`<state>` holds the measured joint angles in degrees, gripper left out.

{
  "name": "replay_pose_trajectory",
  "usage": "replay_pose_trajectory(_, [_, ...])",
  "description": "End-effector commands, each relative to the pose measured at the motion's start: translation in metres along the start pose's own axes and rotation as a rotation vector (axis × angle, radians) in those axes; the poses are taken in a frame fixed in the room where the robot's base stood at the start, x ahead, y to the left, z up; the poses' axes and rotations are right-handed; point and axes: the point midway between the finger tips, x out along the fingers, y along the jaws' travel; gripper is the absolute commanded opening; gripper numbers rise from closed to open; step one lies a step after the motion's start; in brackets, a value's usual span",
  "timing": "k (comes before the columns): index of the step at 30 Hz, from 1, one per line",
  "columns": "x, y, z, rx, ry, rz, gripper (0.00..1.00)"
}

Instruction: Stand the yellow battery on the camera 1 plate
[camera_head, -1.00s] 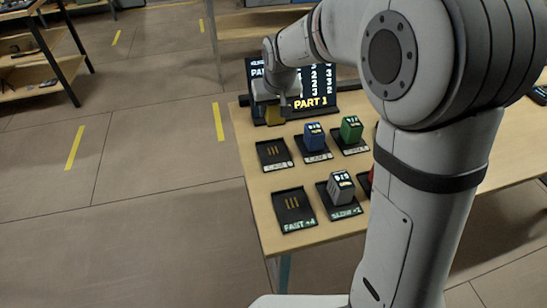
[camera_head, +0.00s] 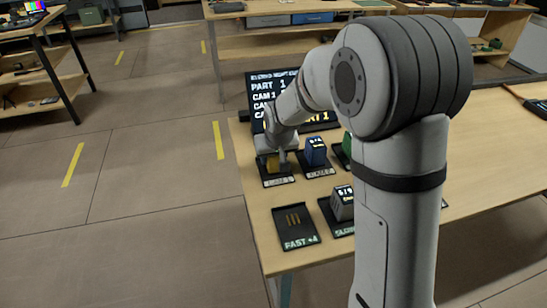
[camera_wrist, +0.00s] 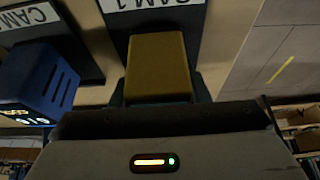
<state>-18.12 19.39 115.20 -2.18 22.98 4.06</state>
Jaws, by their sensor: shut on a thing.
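The yellow battery (camera_wrist: 158,68) is between the fingers of my gripper (camera_wrist: 160,95) in the wrist view. My gripper is shut on it. In the head view my gripper (camera_head: 275,158) is over the black camera 1 plate (camera_head: 277,182), with only a little of the yellow battery (camera_head: 272,165) showing. The plate's "CAM 1" label also shows in the wrist view, just beyond the battery on the plate (camera_wrist: 122,28). I cannot tell whether the battery's bottom touches the plate.
A blue battery (camera_head: 316,151) stands on the plate to the right, close to my gripper. A green battery (camera_head: 346,144) is partly hidden by my arm. A grey battery (camera_head: 342,204) stands nearer. The "FAST" plate (camera_head: 296,229) is empty. A black screen (camera_head: 262,92) stands behind.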

Motion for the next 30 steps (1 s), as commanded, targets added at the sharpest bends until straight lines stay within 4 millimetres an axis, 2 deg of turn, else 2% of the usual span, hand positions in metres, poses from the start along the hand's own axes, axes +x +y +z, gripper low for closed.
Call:
replay_pose_trajectory(10, [0.005,-0.001,0.002,-0.001,0.002,0.000,0.09])
replay_pose_trajectory(11, [0.005,-0.001,0.002,-0.001,0.001,0.000,0.42])
replay_pose_trajectory(18, [0.004,-0.001,0.002,-0.002,0.001,0.000,0.62])
replay_pose_trajectory(26, [0.003,-0.001,0.001,-0.002,0.001,-0.001,0.64])
replay_pose_trajectory(30, [-0.007,-0.001,-0.001,-0.002,0.005,-0.001,0.64])
